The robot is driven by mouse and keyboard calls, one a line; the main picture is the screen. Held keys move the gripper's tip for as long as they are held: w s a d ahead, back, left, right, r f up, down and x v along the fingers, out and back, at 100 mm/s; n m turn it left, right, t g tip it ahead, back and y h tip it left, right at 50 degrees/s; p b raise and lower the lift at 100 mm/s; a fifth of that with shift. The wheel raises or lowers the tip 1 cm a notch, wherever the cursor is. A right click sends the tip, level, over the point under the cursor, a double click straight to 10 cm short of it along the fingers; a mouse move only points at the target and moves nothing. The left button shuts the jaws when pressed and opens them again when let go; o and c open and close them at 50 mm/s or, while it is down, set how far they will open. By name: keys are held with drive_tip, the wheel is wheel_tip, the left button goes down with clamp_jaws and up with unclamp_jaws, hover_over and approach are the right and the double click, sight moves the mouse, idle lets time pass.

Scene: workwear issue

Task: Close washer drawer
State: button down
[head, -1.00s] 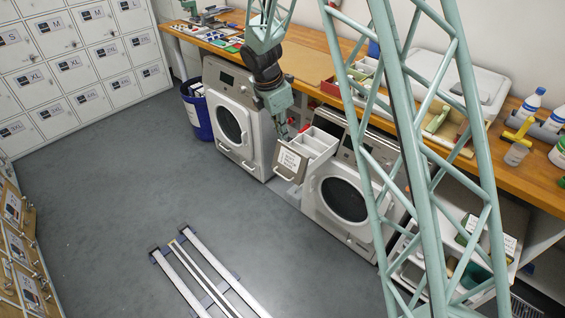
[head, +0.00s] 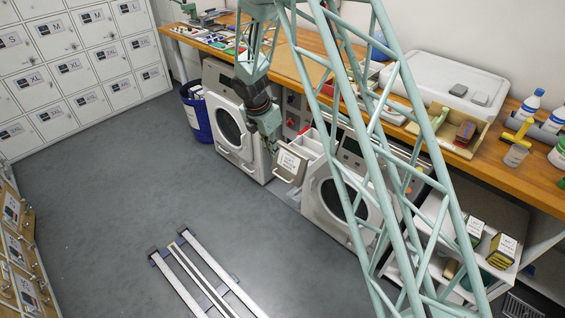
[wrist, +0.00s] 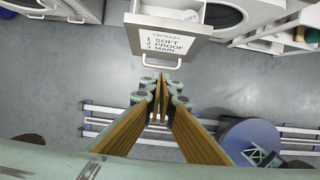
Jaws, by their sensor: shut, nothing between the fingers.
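The washer drawer (head: 291,164) is pulled out from the right-hand washer (head: 341,203), with its open top partly showing. Its pale front carries a label and a handle. In the wrist view the drawer front (wrist: 167,44) reads "CAPSULES 1 SOFT 2 PROOF 3 MAIN", with a white item inside the drawer behind it. The handle (wrist: 163,64) sticks out toward me. My gripper (head: 271,148) is shut and empty, just left of the drawer front on its outer side. In the wrist view my gripper's fingertips (wrist: 163,82) are just below the handle; I cannot tell whether they touch.
A second washer (head: 230,122) stands to the left, beside a blue bin (head: 196,112). A wooden counter (head: 385,118) with trays and bottles runs above the washers. White rails (head: 200,270) lie on the floor. Open floor (head: 120,180) lies in front.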

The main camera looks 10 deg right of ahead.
drive_tip(key=shift+f, duration=0.15)
drive_tip(key=b, duration=0.2)
approach(283, 163)
drive_tip(key=s+a+f, duration=0.2)
drive_tip(key=s+f, duration=0.2)
drive_tip(key=f, duration=0.1)
drive_tip(key=w+d, duration=0.1)
drive_tip(key=w+d+f, duration=0.1)
drive_tip(key=d, duration=0.1)
drive_tip(key=shift+d+f, duration=0.1)
drive_tip(key=shift+f, duration=0.05)
drive_tip(key=shift+w+d, duration=0.15)
drive_tip(key=shift+w, duration=0.05)
drive_tip(key=shift+d, duration=0.1)
